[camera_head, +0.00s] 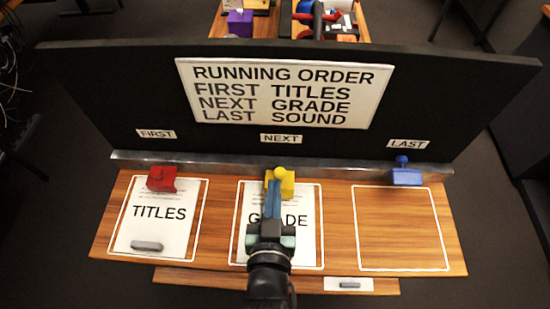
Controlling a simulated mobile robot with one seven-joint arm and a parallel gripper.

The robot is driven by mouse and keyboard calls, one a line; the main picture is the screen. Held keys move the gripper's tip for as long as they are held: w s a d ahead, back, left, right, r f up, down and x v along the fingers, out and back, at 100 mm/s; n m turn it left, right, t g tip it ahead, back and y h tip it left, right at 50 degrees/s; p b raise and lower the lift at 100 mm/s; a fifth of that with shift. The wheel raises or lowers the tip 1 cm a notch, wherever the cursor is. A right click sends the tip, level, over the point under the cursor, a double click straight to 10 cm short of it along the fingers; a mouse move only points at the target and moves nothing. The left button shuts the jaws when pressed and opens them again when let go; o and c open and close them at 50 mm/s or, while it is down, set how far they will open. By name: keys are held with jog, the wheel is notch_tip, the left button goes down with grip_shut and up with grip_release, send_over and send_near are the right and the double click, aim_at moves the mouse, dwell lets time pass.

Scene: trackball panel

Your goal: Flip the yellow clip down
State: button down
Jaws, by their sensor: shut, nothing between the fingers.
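The yellow clip (281,184) sits at the back edge of the wooden desk, at the top of the GRADE sheet (304,235), under the NEXT label. A small knob or lever stands up on its top. My gripper (272,183) reaches in from the front over the GRADE sheet. Its blue fingers are shut and empty, with the tips at the clip's front left side. I cannot tell whether they touch it. My fingers hide part of the clip and of the sheet's text.
A red clip (161,179) tops the TITLES sheet (178,240) on the left, with a grey bar on that sheet. A blue clip (404,173) stands above an empty outlined space at right. A black board (110,95) with a sign (285,92) rises behind a metal rail (345,168).

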jog(key=shift+s+f, duration=0.1)
jog(key=shift+s, duration=0.05)
jog(key=b+v, duration=0.2)
jog(key=v, duration=0.9)
jog(key=shift+b+v, duration=0.35)
jog(key=shift+v, duration=0.55)
